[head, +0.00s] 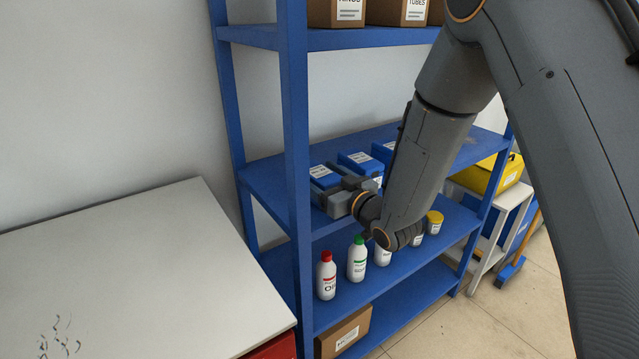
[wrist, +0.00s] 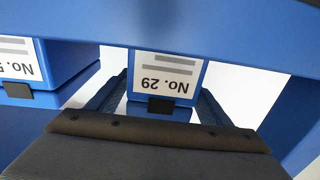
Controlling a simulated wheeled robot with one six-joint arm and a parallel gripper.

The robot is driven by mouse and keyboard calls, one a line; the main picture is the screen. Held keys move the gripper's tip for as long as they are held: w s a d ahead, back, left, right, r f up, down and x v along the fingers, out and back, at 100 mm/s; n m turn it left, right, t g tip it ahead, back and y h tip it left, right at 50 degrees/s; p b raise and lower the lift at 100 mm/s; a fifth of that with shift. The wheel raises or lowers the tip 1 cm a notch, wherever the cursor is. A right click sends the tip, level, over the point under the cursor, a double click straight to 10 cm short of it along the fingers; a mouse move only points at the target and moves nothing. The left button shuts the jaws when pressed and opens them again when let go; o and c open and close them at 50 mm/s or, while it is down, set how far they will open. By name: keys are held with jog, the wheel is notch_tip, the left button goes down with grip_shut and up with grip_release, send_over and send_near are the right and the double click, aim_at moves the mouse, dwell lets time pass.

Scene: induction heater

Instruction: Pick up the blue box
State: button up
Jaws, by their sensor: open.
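The blue box labelled No. 29 (wrist: 165,108) shows in the wrist view, upside down, with a white label and a small black tab. It appears to be the leftmost of several blue boxes on the middle shelf in the head view (head: 324,177). My gripper (head: 331,192) is at the front of this box in the head view and partly covers it. In the wrist view my gripper (wrist: 163,88) is open, with one finger on each side of the box. I cannot tell whether the fingers touch it.
A neighbouring blue box (wrist: 40,70) stands left of the fingers in the wrist view. The blue rack's front post (head: 296,180) stands close to the gripper. Bottles (head: 327,277) stand on the shelf below. A white table (head: 130,270) is at left.

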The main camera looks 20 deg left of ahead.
jog(key=c, duration=1.3)
jog(key=shift+c, duration=0.2)
